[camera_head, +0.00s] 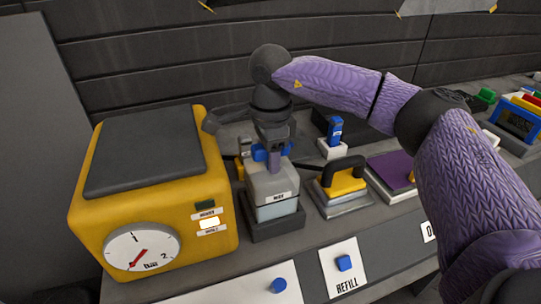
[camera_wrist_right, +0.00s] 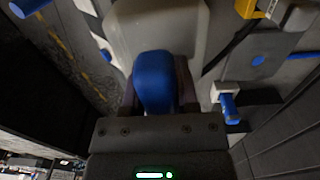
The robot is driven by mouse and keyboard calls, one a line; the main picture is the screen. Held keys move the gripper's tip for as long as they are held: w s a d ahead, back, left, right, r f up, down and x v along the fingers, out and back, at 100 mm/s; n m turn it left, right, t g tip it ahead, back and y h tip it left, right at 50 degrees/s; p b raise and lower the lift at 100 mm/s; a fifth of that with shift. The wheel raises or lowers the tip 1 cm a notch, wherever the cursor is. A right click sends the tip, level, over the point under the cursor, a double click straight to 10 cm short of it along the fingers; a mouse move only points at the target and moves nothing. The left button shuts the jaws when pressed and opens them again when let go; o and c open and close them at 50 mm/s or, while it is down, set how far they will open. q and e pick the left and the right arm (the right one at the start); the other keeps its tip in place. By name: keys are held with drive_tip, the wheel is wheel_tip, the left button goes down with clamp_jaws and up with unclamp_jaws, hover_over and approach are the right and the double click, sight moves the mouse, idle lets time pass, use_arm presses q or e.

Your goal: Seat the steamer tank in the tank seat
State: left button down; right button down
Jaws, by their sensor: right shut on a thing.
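The steamer tank (camera_head: 272,190) is a pale grey block with a label on its front and a blue top. It stands about upright, with its lower end at the dark square tank seat (camera_head: 277,229). I cannot tell whether it rests fully on the seat floor. My right gripper (camera_head: 267,152) comes down from above and is shut on the blue top of the tank. In the right wrist view the blue top (camera_wrist_right: 155,80) sits between the fingers, with the pale tank body (camera_wrist_right: 178,25) beyond it. My left gripper is not in view.
A yellow steamer unit (camera_head: 88,205) with a pressure dial stands close at the left. A yellow iron-like tool (camera_head: 345,183) and a blue-topped bottle (camera_head: 334,132) stand at the right. A blue button (camera_head: 344,263) marked REFILL is in front.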

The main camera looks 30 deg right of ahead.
drive_tip(key=shift+c, duration=1.8)
unclamp_jaws()
drive_tip(key=shift+f, duration=0.1)
wheel_tip(320, 180, up, 12)
drive_tip(key=p, duration=0.2)
drive_tip(key=shift+r+p, duration=0.2)
drive_tip(key=shift+p, duration=0.2)
drive_tip(key=shift+f, duration=0.1)
